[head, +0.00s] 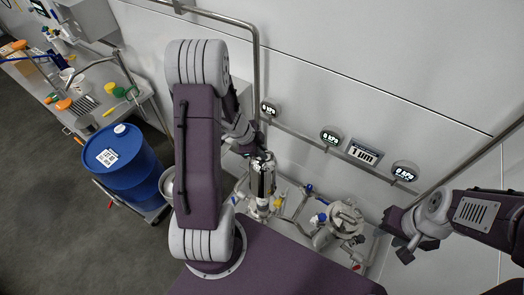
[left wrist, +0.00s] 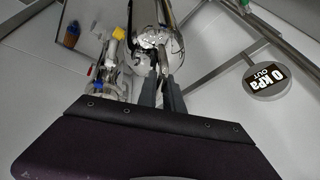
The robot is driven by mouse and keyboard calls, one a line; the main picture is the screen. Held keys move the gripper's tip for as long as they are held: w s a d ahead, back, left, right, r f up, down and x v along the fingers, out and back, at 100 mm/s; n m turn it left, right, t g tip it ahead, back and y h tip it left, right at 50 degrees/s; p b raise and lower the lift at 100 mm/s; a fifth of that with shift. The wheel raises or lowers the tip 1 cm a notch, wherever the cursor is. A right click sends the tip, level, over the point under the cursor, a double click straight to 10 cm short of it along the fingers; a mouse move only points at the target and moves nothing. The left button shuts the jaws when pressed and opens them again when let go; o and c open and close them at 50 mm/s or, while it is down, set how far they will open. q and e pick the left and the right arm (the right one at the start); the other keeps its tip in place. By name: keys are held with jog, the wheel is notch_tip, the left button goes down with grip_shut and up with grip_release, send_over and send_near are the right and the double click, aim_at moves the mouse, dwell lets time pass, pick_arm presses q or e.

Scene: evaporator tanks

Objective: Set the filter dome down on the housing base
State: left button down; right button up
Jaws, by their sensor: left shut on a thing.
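The filter dome (head: 262,178) is a shiny metal cylinder, upright beyond my left arm in the head view. In the left wrist view its mirror-like body (left wrist: 153,42) fills the space ahead of the fingers. My left gripper (head: 259,153) is shut on the dome near its top; its fingers (left wrist: 164,75) show in the wrist view. The housing base (head: 259,208) appears directly below the dome, partly hidden; I cannot tell whether they touch. My right gripper (head: 396,236) is empty, with its fingers apart, right of the second filter unit.
A second metal filter unit (head: 343,222) stands to the right amid pipes and blue and yellow valves. Gauges (head: 331,137) and a pipe rail line the wall behind. A blue drum (head: 128,162) and a cluttered bench (head: 85,95) are at the left.

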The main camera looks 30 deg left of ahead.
aim_at(259, 159)
pick_arm(q)
jog(key=shift+f+b, duration=2.35)
jog(key=shift+f, duration=0.55)
jog(key=shift+p, duration=0.5)
jog(key=shift+f, duration=0.25)
dwell(0.5)
jog(key=shift+f+b, duration=0.35)
jog(key=shift+b, duration=0.15)
jog(key=shift+f+b, duration=1.45)
jog(key=shift+f, duration=0.35)
jog(key=shift+p, duration=0.45)
